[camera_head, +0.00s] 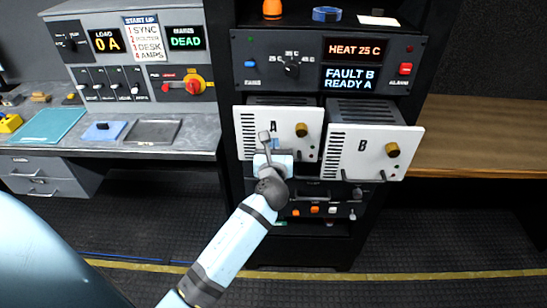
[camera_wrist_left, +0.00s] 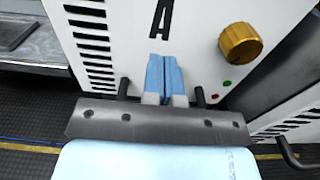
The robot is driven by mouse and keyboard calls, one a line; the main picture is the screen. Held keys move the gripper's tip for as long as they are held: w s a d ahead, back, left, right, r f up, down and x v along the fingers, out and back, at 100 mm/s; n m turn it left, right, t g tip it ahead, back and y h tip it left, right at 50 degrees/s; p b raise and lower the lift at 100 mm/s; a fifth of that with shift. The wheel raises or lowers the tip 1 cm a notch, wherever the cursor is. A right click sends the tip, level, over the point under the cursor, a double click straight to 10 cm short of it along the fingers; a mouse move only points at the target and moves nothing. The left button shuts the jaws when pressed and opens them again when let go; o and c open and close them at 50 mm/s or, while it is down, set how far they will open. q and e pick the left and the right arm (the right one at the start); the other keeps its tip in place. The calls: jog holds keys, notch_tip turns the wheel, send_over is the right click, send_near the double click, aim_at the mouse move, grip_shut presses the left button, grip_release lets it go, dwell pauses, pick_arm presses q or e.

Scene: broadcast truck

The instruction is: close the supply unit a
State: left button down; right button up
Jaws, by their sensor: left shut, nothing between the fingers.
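Supply unit A (camera_head: 305,148) is a white-fronted drawer with slots, a letter A and a brass knob (camera_head: 301,130). It stands partly out of the black rack, its top showing behind the front. Its front also fills much of the left wrist view (camera_wrist_left: 200,25). My left gripper (camera_head: 265,138) is in front of the lower middle of unit A. In the left wrist view its blue fingers (camera_wrist_left: 165,75) are together and empty, pointing at the panel below the A. I cannot tell whether they touch it. The unit's handle is partly hidden behind the gripper. My right gripper is not in view.
Supply unit B (camera_head: 365,158) sticks out of the rack to the right of A. A display panel (camera_head: 270,70) above reads FAULT B, READY A. A grey console desk (camera_head: 190,135) stands left, a wooden bench (camera_head: 480,130) right. Dark floor lies in front.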

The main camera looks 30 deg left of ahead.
pick_arm(q)
jog(key=shift+x, duration=1)
jog(key=p+x, duration=0.2)
jog(key=x, duration=0.4)
jog(key=shift+w+a+r, duration=0.1)
jog(key=shift+w+a, duration=0.05)
jog(key=shift+a, duration=0.1)
jog(key=shift+r, duration=0.25)
